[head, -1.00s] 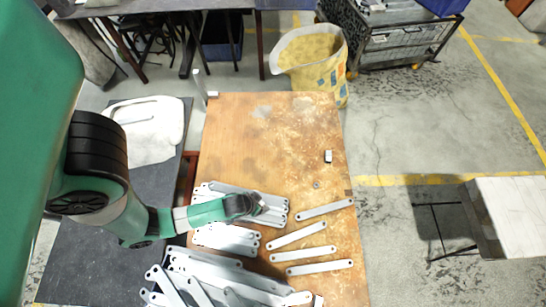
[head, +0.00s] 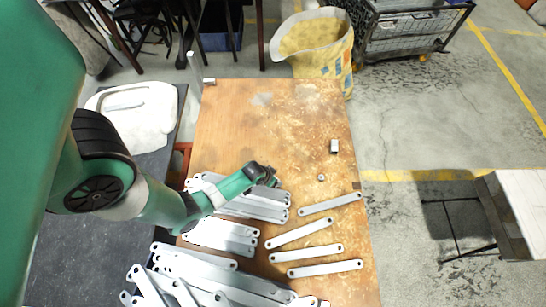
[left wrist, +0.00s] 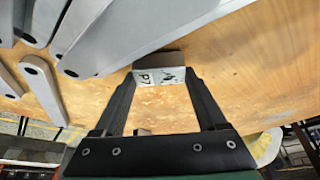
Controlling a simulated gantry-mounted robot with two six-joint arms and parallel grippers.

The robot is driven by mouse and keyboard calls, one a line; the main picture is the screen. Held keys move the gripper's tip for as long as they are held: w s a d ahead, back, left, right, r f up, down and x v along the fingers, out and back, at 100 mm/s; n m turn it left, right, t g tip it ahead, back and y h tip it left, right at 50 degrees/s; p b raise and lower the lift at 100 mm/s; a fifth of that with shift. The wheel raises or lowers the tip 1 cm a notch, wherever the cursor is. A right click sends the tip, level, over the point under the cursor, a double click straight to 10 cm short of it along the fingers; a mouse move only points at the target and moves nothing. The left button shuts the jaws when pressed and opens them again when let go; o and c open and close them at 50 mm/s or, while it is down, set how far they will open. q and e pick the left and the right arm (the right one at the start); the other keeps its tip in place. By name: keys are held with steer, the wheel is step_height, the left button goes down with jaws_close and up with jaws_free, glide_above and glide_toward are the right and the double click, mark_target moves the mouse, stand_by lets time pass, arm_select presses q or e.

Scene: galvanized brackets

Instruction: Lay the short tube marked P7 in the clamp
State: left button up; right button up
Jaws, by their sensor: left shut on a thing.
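My left gripper (head: 271,181) is above the far edge of the bracket stacks on the wooden table. In the left wrist view its fingers (left wrist: 164,88) are shut on a short, pale piece marked P7 (left wrist: 147,78), the short tube. The tube lies across the fingertips with its marked face toward the wrist camera. In the head view the tube is hidden or too small to make out. I cannot clearly identify the clamp; a small grey block (head: 334,146) stands on the right of the table. My right gripper is not in view.
Stacks of flat grey brackets (head: 220,238) cover the table's near left, with several single brackets (head: 305,233) to their right. A small round piece (head: 321,177) lies near the grey block. The far half of the wooden table (head: 240,130) is mostly clear.

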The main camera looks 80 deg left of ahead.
arm_select(q)
steer(key=shift+s+f, duration=0.1)
steer(key=shift+f, duration=0.25)
steer(key=o, duration=1.3)
steer(key=p+v, duration=1)
steer(key=v, duration=0.2)
steer(key=shift+r, duration=0.3)
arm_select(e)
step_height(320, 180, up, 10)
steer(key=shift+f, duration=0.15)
